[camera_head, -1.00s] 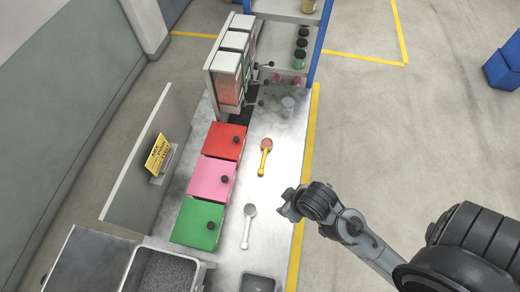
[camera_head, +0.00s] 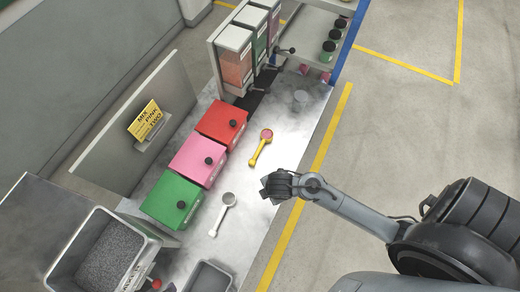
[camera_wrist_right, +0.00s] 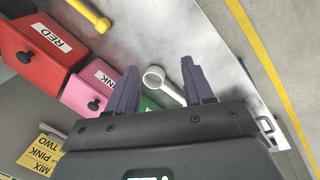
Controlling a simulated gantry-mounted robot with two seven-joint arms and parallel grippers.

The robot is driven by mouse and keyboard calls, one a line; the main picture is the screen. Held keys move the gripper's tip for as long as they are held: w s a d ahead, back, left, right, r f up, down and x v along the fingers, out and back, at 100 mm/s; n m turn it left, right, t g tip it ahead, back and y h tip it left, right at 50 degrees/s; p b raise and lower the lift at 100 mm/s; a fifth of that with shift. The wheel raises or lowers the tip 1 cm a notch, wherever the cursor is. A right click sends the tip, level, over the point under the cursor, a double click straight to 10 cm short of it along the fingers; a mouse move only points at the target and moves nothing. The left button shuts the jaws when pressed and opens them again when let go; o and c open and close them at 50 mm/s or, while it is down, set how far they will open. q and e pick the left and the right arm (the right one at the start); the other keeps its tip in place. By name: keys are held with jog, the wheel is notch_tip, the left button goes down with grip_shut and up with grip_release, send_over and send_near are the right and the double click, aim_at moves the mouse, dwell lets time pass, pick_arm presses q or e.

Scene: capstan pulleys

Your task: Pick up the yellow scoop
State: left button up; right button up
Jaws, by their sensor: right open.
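The yellow scoop (camera_head: 260,147) lies on the metal counter to the right of the red box, with pink material in its bowl. Its handle also shows in the right wrist view (camera_wrist_right: 90,15), at the upper left. My right gripper (camera_head: 272,187) is over the counter's right side, below and slightly right of the yellow scoop in the head view and apart from it. In the right wrist view its two fingers (camera_wrist_right: 160,84) are spread and empty, with a white scoop (camera_wrist_right: 163,82) seen between them. My left gripper is in neither view.
Red (camera_head: 221,122), pink (camera_head: 198,158) and green (camera_head: 172,200) lidded boxes stand in a row left of the scoops. The white scoop (camera_head: 227,203) lies beside the green box. Dispensers (camera_head: 238,55) stand at the back, and a yellow sign (camera_head: 146,119) at the left.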

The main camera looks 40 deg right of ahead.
jog(key=w+d+f+n+b, duration=0.3)
jog(key=w+f+n+b, duration=0.15)
jog(key=f, duration=0.35)
jog(key=n+t+h+b, duration=0.1)
jog(key=n+h+b, duration=0.15)
jog(key=b, duration=0.45)
send_near(260, 148)
jog(key=b+x, duration=0.1)
jog(key=x, duration=0.1)
jog(key=b+x, duration=0.1)
jog(key=shift+d+f, duration=0.3)
jog(key=shift+d, duration=0.1)
jog(key=shift+a+b+x, duration=0.15)
jog(key=shift+b+x, duration=0.2)
jog(key=shift+x, duration=0.8)
jog(key=shift+a+b+x, duration=0.1)
jog(key=shift+b+x, duration=0.25)
jog(key=shift+x, duration=1.5)
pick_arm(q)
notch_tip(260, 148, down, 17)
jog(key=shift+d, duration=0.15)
pick_arm(e)
jog(key=shift+w, duration=0.15)
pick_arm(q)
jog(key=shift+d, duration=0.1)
pick_arm(e)
jog(key=shift+c, duration=0.2)
